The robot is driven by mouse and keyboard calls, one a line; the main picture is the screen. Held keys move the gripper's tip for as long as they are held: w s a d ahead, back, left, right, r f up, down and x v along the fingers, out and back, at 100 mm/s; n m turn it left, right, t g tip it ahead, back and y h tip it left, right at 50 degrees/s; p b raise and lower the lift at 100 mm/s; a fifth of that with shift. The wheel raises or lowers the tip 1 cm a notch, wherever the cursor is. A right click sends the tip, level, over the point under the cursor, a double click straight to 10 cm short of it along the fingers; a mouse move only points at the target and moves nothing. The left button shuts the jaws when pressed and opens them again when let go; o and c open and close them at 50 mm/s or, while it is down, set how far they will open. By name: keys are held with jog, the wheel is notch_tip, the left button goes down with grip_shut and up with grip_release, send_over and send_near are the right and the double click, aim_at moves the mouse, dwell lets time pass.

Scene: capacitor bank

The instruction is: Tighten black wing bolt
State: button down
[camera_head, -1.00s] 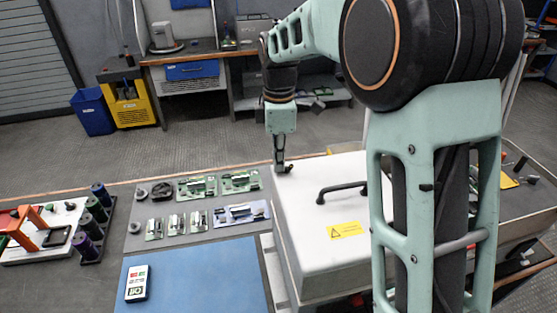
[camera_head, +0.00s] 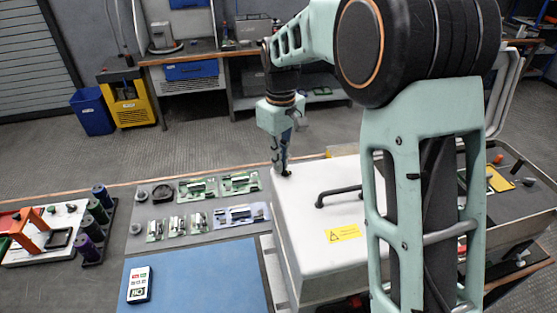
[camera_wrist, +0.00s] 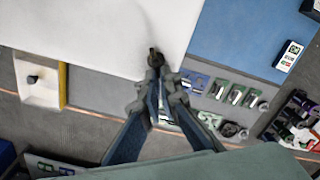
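The black wing bolt (camera_wrist: 155,58) shows in the wrist view as a small dark piece at the edge of the white cabinet lid, just beyond my fingertips. In the head view a dark piece (camera_head: 287,173) sits on the lid's far left corner, right at the gripper's tip. My gripper (camera_wrist: 159,76) points down at that corner. Its two fingers converge closely at the bolt. I cannot tell whether they grip it or stand just around it. In the head view my gripper (camera_head: 281,167) is small, and its fingers partly hide the bolt.
The white cabinet lid (camera_head: 300,205) carries a black handle (camera_head: 338,194) and a yellow warning label (camera_head: 344,233). Left of it are green circuit boards (camera_head: 197,188), a blue mat (camera_head: 195,275) and a handheld device (camera_head: 139,285). An open case (camera_head: 520,215) stands at the right.

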jog(key=m, duration=0.3)
jog(key=d+m, duration=0.1)
jog(key=m, duration=0.2)
jog(key=shift+w+d+p, duration=0.15)
jog(key=shift+w+p, duration=0.05)
jog(key=shift+p, duration=0.1)
jog(key=m, duration=0.6)
jog(key=shift+d+r+m, duration=0.1)
jog(key=shift+d+m, duration=0.25)
jog(key=shift+m, duration=0.05)
jog(key=m, duration=0.2)
jog(key=m+p, duration=0.1)
jog(key=m, duration=0.2)
jog(key=shift+s+d, duration=0.2)
jog(key=m, duration=0.4)
jog(key=shift+s+d+r, duration=0.1)
jog(key=shift+s+r, duration=0.05)
jog(key=shift+s, duration=0.05)
jog(key=shift+m+p, duration=0.4)
jog(key=shift+m, duration=1)
jog(key=c, duration=2.1)
grip_release()
jog(key=shift+s, duration=0.2)
